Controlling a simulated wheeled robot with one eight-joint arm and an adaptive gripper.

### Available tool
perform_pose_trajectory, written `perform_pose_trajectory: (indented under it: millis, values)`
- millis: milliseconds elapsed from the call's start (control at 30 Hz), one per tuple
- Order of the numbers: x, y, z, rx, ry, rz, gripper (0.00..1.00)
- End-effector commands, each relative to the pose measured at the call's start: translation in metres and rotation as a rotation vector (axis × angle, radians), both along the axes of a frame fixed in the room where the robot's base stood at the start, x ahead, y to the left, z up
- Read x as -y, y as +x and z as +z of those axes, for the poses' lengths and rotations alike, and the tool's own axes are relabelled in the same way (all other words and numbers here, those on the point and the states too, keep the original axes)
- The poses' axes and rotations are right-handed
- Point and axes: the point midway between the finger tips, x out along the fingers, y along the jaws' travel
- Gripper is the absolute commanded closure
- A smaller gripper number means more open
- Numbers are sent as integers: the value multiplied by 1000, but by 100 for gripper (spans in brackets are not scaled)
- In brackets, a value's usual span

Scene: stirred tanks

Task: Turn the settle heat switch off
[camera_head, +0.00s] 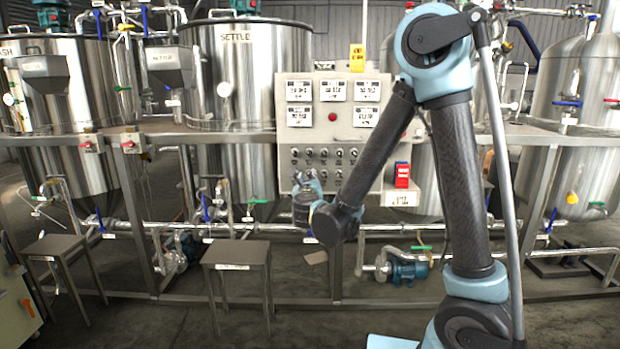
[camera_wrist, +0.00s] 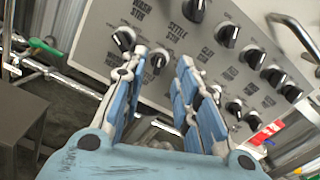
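The grey control panel (camera_head: 335,115) with several black rotary switches stands in the middle of the head view. It fills the upper part of the wrist view, tilted (camera_wrist: 150,20). Labels there include WASH STIR and SETTLE STIR. I cannot read which switch is settle heat. My gripper (camera_head: 307,182) is at the panel's lower left in the head view and hides part of the switch rows. In the wrist view my gripper (camera_wrist: 157,66) is open, with fingers apart.
A SETTLE tank (camera_head: 236,75) stands behind the frame, left of the panel. A red box (camera_head: 402,175) is mounted low at the panel's right. A metal rail and pipes (camera_head: 230,225) run below. Two small tables (camera_head: 238,254) (camera_head: 56,246) stand in front.

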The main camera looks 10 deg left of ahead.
Motion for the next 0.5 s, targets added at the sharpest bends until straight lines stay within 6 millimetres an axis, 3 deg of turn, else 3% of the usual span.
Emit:
perform_pose_trajectory:
  millis: [200,500]
  values:
    - [-7,32,0,0,0,-1,72]
    - [-12,47,0,1,0,1,72]
